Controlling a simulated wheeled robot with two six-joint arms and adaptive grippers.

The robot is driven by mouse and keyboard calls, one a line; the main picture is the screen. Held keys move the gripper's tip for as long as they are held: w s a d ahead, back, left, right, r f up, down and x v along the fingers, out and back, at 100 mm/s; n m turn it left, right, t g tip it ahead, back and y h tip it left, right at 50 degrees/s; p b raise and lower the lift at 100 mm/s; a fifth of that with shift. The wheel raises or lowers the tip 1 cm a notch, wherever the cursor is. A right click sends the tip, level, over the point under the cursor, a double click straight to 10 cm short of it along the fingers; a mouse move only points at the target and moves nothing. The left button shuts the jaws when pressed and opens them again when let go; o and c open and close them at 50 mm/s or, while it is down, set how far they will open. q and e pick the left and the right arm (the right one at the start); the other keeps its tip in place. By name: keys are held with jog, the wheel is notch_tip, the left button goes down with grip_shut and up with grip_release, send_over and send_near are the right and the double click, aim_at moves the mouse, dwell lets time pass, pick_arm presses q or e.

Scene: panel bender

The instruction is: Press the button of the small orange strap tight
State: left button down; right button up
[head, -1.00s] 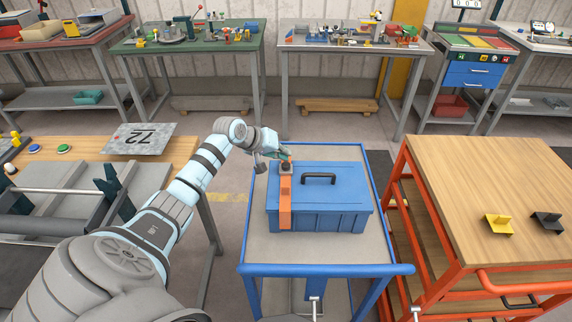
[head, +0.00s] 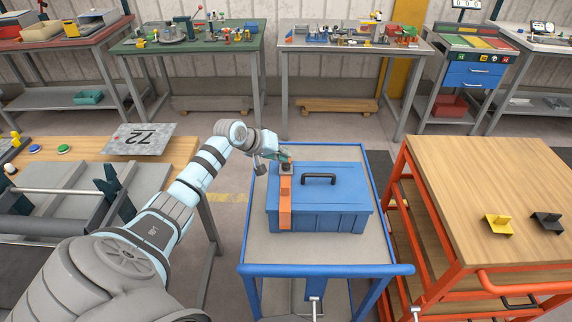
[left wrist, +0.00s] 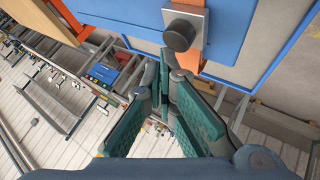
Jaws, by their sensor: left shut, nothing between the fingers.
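The orange strap (head: 285,207) runs over the lid and down the front of a blue toolbox (head: 335,213), near its left end. A metal plate with a dark round button (head: 286,167) sits on the strap on top of the lid. In the left wrist view the button (left wrist: 179,36) stands out from its square plate (left wrist: 200,18). My left gripper (head: 285,155) is just behind the button in the head view. In the wrist view its green fingers (left wrist: 168,62) are together at the tips and empty, close to the button. I cannot tell whether they touch it.
The toolbox stands on a blue cart (head: 262,250) with a raised rim, and its black handle (head: 318,177) is right of the strap. An orange-framed wooden-topped cart (head: 480,180) stands to the right. A bench with a numbered metal sheet (head: 140,139) is at left.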

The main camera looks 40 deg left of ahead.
pick_arm(q)
jog(key=shift+f+b, duration=0.3)
jog(key=shift+f, duration=0.6)
dwell(0.7)
dwell(0.3)
jog(key=shift+r+p, duration=1.2)
jog(key=shift+p, duration=0.05)
notch_tip(320, 180, up, 5)
jog(key=p, duration=0.5)
jog(key=shift+r+p, duration=0.1)
jog(key=shift+p, duration=0.2)
